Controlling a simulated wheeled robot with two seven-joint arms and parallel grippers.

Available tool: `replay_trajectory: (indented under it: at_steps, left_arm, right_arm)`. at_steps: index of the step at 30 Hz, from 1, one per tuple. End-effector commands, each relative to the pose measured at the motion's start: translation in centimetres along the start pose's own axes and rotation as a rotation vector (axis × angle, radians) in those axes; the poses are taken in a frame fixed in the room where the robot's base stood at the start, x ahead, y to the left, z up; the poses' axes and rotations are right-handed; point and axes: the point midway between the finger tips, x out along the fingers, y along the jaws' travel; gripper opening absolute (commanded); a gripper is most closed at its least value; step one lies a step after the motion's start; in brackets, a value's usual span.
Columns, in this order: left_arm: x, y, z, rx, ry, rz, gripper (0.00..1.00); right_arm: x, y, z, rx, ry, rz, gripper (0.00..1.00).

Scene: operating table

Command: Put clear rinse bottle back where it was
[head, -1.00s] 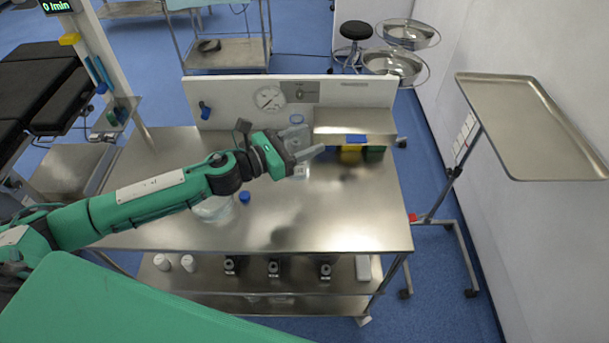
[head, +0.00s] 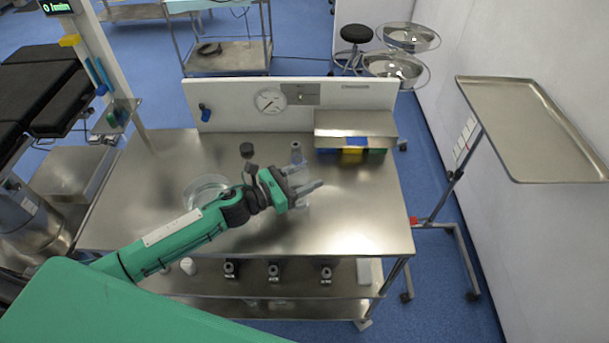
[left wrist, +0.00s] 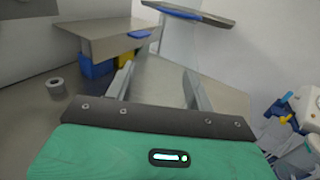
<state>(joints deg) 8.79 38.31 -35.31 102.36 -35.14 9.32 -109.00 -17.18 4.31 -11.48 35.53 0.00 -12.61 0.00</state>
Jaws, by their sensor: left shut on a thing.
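The clear rinse bottle (head: 297,155) is see-through and hard to make out in the head view. My right gripper is not in view.
A clear bowl (head: 205,185) stands left of the gripper, partly behind my arm. A steel shelf (head: 355,123) with blue, yellow and green bins is at the back right. The table's right front is clear.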

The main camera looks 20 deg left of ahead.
Motion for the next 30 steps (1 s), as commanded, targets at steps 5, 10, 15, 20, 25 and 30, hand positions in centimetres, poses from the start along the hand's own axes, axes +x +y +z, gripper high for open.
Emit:
replay_trajectory:
  at_steps: [5,10,15,20,25,30]
  left_arm:
    - [0.0,0.0,0.0,0.002,-0.002,0.000,0.17]
    - [0.0,0.0,-0.2,0.002,0.000,0.000,0.68]
    - [0.0,0.0,-0.2,0.001,0.000,0.000,0.76]
    - [0.0,0.0,-0.1,0.001,0.000,0.000,0.76]
    - [-0.7,0.0,-0.2,0.000,0.002,0.001,0.76]
    - [-3.5,0.0,-0.4,0.001,0.003,-0.001,0.76]
  right_arm:
    - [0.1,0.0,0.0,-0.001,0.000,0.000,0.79]
    - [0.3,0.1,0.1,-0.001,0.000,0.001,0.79]
    - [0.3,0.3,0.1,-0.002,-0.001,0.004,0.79]
    - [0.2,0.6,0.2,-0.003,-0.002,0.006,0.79]
    - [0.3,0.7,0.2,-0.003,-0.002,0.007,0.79]
    - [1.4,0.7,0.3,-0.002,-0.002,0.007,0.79]
